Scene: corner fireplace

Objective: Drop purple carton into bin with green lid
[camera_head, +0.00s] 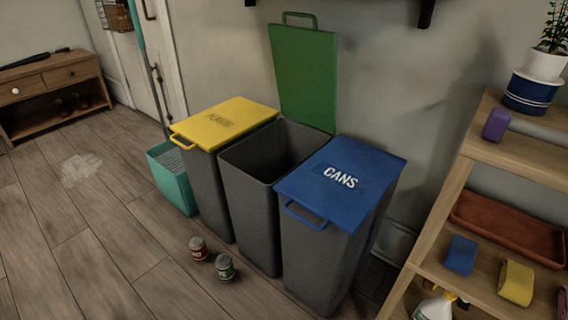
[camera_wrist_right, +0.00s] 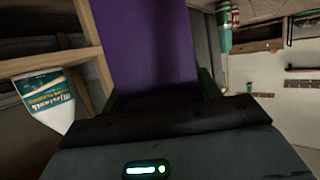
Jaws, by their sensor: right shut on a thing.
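The bin with the green lid (camera_head: 247,200) stands in the middle of a row of three dark grey bins. Its green lid (camera_head: 304,80) is raised upright against the wall and the mouth is open. In the right wrist view my right gripper (camera_wrist_right: 158,103) is shut on a purple carton (camera_wrist_right: 150,45), which rises tall between the dark fingers. Parts of the fingers are hidden behind the carton. The head view shows neither of my grippers. It does show a small purple thing (camera_head: 496,125) on the wooden shelf; I cannot tell whether it is the carton.
A bin with a closed yellow lid (camera_head: 225,122) stands left, one with a closed blue lid (camera_head: 345,178) right. A wooden shelf (camera_head: 530,155) stands at the right. The left floor is mostly clear.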

